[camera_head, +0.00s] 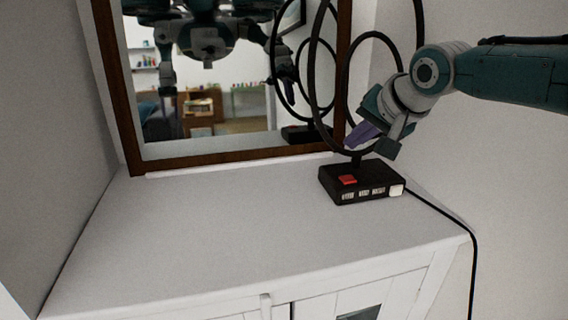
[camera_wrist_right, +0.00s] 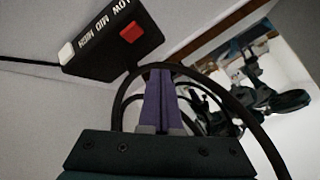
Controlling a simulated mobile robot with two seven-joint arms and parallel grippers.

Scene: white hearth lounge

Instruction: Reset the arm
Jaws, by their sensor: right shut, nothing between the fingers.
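My right arm (camera_head: 500,75) comes in from the right in the head view. My right gripper (camera_head: 362,140) is shut and empty, with purple fingers pointing left and down. It is beside the black ring stand above the black control box (camera_head: 362,182). In the right wrist view the shut purple fingers (camera_wrist_right: 160,98) lie in front of the dark ring, close to the box (camera_wrist_right: 112,38). I cannot tell whether they touch the ring. My left gripper itself is not in view; only the mirror shows reflected parts of my body.
The box has a red button (camera_head: 347,180) and a white button (camera_head: 396,190). Black rings (camera_head: 313,70) rise behind it. A cable (camera_head: 450,214) runs off the cabinet's right edge. A wood-framed mirror (camera_head: 240,110) stands behind. The white cabinet top (camera_head: 200,230) is clear at left and front.

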